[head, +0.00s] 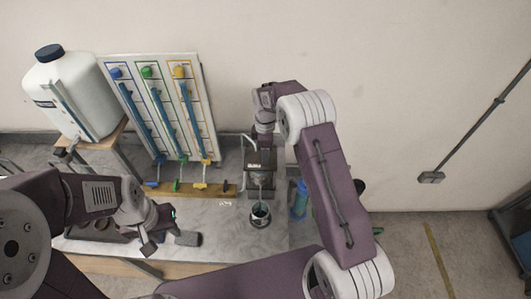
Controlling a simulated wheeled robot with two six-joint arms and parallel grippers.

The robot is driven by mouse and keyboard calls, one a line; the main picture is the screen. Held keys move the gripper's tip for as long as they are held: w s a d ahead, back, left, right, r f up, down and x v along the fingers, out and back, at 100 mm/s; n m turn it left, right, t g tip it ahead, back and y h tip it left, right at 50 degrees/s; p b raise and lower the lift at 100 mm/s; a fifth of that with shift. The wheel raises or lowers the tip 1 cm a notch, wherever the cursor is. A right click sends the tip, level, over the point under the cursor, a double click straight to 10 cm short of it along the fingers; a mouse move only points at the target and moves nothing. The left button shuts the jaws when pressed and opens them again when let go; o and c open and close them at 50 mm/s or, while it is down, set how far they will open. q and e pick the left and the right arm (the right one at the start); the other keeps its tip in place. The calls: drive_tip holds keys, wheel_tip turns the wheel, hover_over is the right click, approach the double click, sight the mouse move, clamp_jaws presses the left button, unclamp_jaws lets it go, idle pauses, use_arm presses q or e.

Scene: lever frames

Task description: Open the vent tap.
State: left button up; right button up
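Three upright tubes, blue, green and yellow, stand on a white panel (204,95). At their feet are a blue lever (151,184), a green lever (177,186) and a yellow lever (200,185). A small black handle (226,187) sits to the right of these on a wooden strip. I cannot tell which part is the vent tap. My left gripper (168,243) is open and empty, in front of the panel's levers. My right gripper (261,182) points down right of the panel, above a small dark cup (260,215); its fingers are too unclear to tell their opening.
A white canister (75,95) with a dark blue cap stands on a wooden stand at the left. A blue bottle (299,199) stands right of the cup, partly behind my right arm. The grey bench top (222,226) is clear between my grippers. A wall is behind.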

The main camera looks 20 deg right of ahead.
drive_tip(key=shift+o, duration=1.2)
drive_tip(key=shift+r, duration=0.25)
wheel_tip(320, 180, up, 9)
drive_tip(key=b, duration=0.3)
drive_tip(key=shift+f, duration=0.15)
